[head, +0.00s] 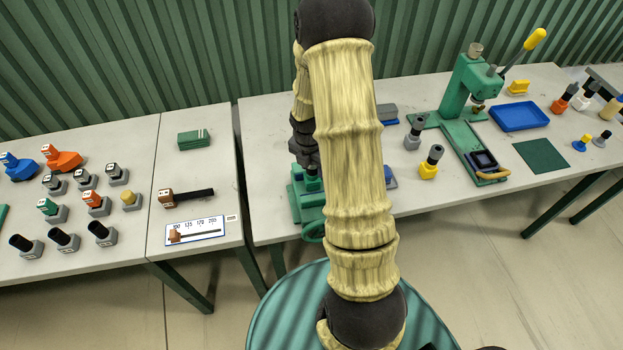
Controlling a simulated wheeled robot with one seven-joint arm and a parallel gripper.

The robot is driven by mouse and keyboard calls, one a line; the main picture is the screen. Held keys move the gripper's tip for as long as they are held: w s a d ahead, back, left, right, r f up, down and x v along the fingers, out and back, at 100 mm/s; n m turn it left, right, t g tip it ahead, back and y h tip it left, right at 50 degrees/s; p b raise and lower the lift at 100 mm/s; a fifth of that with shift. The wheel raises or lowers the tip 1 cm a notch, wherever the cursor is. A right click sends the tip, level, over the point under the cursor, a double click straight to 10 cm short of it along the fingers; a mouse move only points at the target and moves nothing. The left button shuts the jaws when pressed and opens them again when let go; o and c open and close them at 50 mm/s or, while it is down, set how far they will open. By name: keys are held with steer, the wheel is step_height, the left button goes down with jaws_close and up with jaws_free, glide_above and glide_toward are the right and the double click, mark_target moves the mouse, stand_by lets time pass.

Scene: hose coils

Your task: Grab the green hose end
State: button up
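I see no green hose end that I can make out, and no hose coil. My gripper (306,160) is dark and points down over a green device (303,203) on the near-left part of the right table. My own arm hides part of the gripper and part of that device. I cannot tell whether the fingers are open or shut, or whether they touch the device. A small green-topped piece (47,206) stands in a grey holder on the left table, far from my gripper.
The right table (268,130) carries a green press (468,100) with a yellow-tipped lever, a blue tray (519,116) and a dark green mat (541,156). A narrow gap separates the tables.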

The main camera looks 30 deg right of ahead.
jaws_close()
steer(key=shift+r, duration=0.1)
step_height(320, 180, up, 10)
steer(key=shift+w+f+b, duration=0.1)
steer(key=shift+b, duration=0.2)
stand_by(0.4)
